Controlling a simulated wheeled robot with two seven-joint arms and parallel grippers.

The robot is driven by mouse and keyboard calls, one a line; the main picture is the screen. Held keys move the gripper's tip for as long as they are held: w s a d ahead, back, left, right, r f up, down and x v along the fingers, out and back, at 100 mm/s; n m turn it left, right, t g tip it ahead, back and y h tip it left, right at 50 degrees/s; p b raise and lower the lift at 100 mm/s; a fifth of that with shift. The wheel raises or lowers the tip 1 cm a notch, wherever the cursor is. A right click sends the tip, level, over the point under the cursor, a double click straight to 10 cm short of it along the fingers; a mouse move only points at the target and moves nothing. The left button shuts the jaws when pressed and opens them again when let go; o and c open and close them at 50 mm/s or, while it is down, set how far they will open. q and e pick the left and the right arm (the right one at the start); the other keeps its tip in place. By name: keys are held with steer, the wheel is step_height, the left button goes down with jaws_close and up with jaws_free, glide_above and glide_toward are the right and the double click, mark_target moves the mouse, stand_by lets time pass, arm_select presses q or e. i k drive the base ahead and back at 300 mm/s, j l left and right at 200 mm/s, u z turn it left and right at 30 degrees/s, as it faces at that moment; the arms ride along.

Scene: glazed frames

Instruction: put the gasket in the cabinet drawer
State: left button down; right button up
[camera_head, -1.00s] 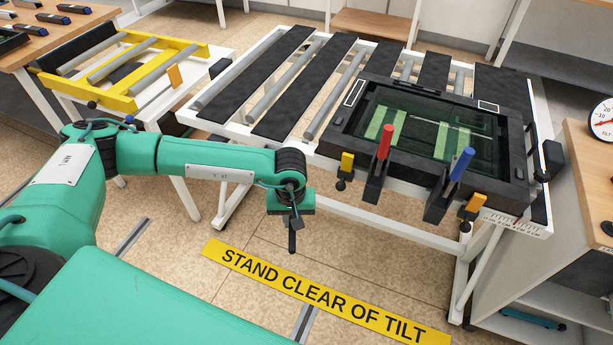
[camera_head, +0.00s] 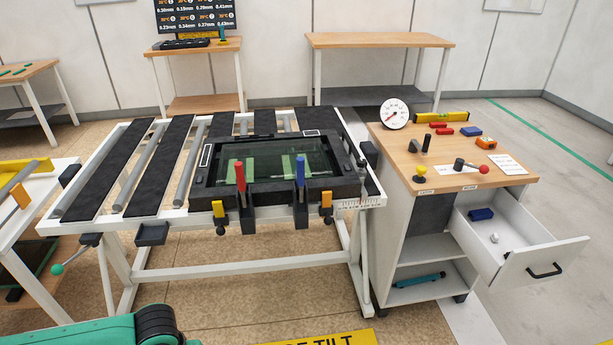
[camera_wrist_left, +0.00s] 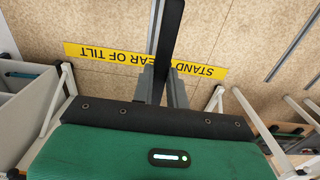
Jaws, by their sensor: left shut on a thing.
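The gasket, a long black strip (camera_wrist_left: 172,28), is held in my left gripper (camera_wrist_left: 165,78) in the left wrist view. The jaws are shut on it, and it extends up past the top of that view. The left gripper and gasket are outside the head view, where only part of my green arm shows at the bottom left. The white cabinet (camera_head: 410,220) stands at the right with its drawer (camera_head: 515,262) pulled open. A blue item (camera_head: 481,214) and a small white round item (camera_head: 495,238) lie inside the drawer. My right gripper is not in view.
A white-framed tilt table (camera_head: 250,263) with a dark glazed frame (camera_head: 275,168) stands left of the cabinet. The cabinet top (camera_head: 435,176) carries a dial gauge (camera_head: 394,113), knobs and small tools. A yellow floor strip (camera_head: 325,340) lies in front. Floor right of the drawer is clear.

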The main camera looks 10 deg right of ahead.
mark_target(511, 245)
steer(key=l+z, duration=0.1)
steer(key=z, duration=0.65)
steer(key=i+l+z, duration=0.1)
steer(key=z, duration=0.25)
steer(key=i+l, duration=2.1)
steer(key=l+z, duration=0.05)
steer(key=l, duration=0.05)
